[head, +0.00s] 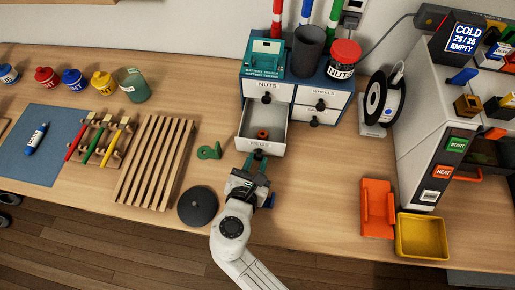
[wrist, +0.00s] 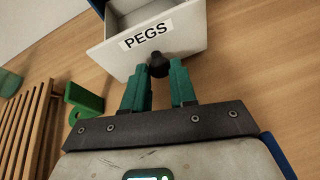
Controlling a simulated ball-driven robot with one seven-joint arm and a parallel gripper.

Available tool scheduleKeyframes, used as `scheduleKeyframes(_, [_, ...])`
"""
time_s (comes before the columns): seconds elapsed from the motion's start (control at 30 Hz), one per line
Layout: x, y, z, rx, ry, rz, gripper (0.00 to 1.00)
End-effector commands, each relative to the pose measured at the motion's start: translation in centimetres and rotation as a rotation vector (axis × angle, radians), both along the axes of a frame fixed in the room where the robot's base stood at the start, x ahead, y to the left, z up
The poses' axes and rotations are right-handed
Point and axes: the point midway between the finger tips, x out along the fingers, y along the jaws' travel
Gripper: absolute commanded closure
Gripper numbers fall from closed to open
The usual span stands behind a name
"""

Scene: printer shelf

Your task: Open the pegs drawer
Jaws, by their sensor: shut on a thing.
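The pegs drawer (head: 262,133) is the lower left drawer of a small cabinet (head: 350,104) and is pulled out, so its inside shows. A small brown-red piece (head: 263,134) lies in it. Its white front carries the label PEGS (wrist: 146,36) and a dark round knob (wrist: 158,65). My gripper (head: 255,166) is in front of the drawer, and in the wrist view its green fingers (wrist: 159,80) are shut on the knob, one on each side.
A green bracket (head: 209,151) and a dark disc (head: 198,206) are on the table left of my gripper. A slatted wooden rack (head: 154,162) stands further left. An orange tray (head: 377,208) and a yellow bin (head: 421,236) are at right. Table between my gripper and the orange tray is mostly clear.

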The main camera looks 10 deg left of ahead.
Motion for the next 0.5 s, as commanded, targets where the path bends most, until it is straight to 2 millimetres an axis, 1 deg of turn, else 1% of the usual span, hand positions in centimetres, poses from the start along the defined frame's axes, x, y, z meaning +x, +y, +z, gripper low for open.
scheduleKeyframes(0.23, [0.02,0.00,0.03,0.003,-0.001,-0.001,1.00])
scheduleKeyframes(0.27, [0.03,0.00,0.02,0.003,-0.001,-0.001,0.71])
scheduleKeyframes(0.5, [0.04,0.00,0.02,0.002,-0.001,-0.001,0.48])
